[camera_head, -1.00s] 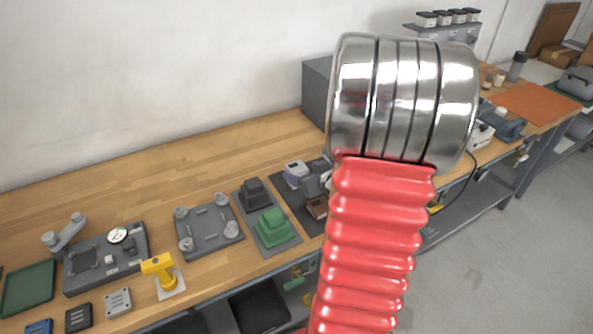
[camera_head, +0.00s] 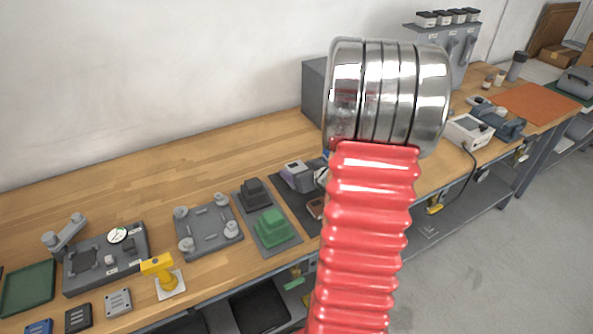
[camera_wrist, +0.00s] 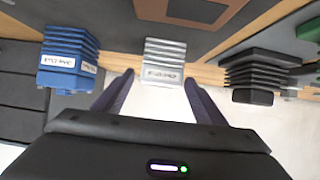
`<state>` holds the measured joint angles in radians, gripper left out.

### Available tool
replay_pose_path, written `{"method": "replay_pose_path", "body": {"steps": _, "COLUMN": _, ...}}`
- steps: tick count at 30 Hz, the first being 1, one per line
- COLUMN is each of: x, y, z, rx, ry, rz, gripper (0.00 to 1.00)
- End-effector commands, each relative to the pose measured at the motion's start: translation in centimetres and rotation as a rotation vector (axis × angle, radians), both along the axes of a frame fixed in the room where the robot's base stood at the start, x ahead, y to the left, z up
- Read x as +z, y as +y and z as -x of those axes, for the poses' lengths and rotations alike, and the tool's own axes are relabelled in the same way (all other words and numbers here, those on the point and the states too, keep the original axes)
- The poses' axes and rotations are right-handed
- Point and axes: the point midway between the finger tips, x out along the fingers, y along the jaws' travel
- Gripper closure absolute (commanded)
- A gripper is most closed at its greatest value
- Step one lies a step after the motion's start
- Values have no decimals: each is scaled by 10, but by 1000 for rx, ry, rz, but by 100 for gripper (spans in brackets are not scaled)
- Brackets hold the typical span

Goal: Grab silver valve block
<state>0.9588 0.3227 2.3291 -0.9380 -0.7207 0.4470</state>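The silver valve block (camera_wrist: 164,62) is a light grey ribbed block with a label, near the middle of the wrist view. My gripper (camera_wrist: 158,78) is open, its two dark fingers pointing toward the block. The block's near end lies between the fingertips, with a gap visible on each side; neither finger appears to touch it. A blue ribbed block (camera_wrist: 68,60) with labels stands to the left, and a black ribbed block (camera_wrist: 258,75) to the right. In the head view my red and chrome arm blocks the view, and my gripper is hidden.
The wooden bench (camera_head: 130,190) carries a grey fixture plate (camera_head: 208,226), a green stepped block (camera_head: 272,227) and a yellow tool (camera_head: 160,270). A white box (camera_head: 466,131) stands right of my arm. The back left of the bench is clear.

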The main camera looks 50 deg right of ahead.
Motion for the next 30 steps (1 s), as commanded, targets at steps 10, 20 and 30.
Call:
{"method": "replay_pose_path", "body": {"steps": 10, "x": 0, "y": 0, "z": 0, "rx": 0, "ry": 0, "rz": 0, "gripper": 60}}
{"method": "replay_pose_path", "body": {"steps": 20, "x": 0, "y": 0, "z": 0, "rx": 0, "ry": -1, "rz": 0, "gripper": 83}}
{"method": "replay_pose_path", "body": {"steps": 30, "x": 4, "y": 0, "z": 0, "rx": 0, "ry": -1, "rz": 1, "gripper": 83}}
